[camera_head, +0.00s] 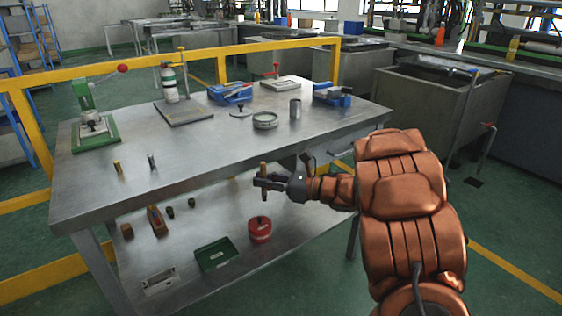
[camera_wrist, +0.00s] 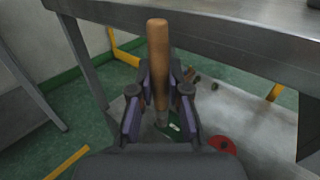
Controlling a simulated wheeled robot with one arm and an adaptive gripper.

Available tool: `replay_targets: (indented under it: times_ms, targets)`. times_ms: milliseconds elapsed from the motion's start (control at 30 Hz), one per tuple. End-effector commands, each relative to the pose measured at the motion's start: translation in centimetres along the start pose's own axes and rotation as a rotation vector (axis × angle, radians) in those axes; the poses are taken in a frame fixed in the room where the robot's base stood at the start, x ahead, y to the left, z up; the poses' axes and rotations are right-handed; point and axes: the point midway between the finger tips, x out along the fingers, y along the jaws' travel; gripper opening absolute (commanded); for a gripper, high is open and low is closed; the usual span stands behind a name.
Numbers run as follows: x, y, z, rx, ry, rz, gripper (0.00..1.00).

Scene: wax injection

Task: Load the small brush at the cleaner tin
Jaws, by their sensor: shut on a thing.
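My gripper (camera_head: 267,182) is shut on the small brush (camera_head: 264,194), a wooden handle held nearly upright in front of the table, below the tabletop's level. In the wrist view the gripper (camera_wrist: 160,82) has its fingers on either side of the brush handle (camera_wrist: 157,50); the brush's lower end is mostly hidden. A red round tin (camera_head: 260,229) stands on the lower shelf, below the gripper; it also shows in the wrist view (camera_wrist: 222,145). I cannot read a label that marks it as the cleaner tin. The brush is apart from it.
The steel tabletop (camera_head: 215,150) lies above the lower shelf (camera_head: 205,225). A round dish (camera_head: 265,121), a metal cup (camera_head: 295,108) and a green press (camera_head: 95,130) stand on the tabletop.

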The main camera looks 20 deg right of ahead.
Motion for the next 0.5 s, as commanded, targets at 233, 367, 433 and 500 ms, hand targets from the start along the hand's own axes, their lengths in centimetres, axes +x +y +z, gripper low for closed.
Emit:
replay_targets:
  times_ms: [233, 367, 433, 500]
  targets:
    - [2.5, 1.6, -3.0, 0.004, 0.000, 0.028, 0.00]
    - [3.4, 2.0, -3.5, 0.006, -0.002, 0.038, 0.00]
    - [3.5, 2.1, -3.4, 0.007, -0.005, 0.040, 0.00]
    - [3.6, 2.1, -3.3, 0.008, -0.006, 0.042, 0.00]
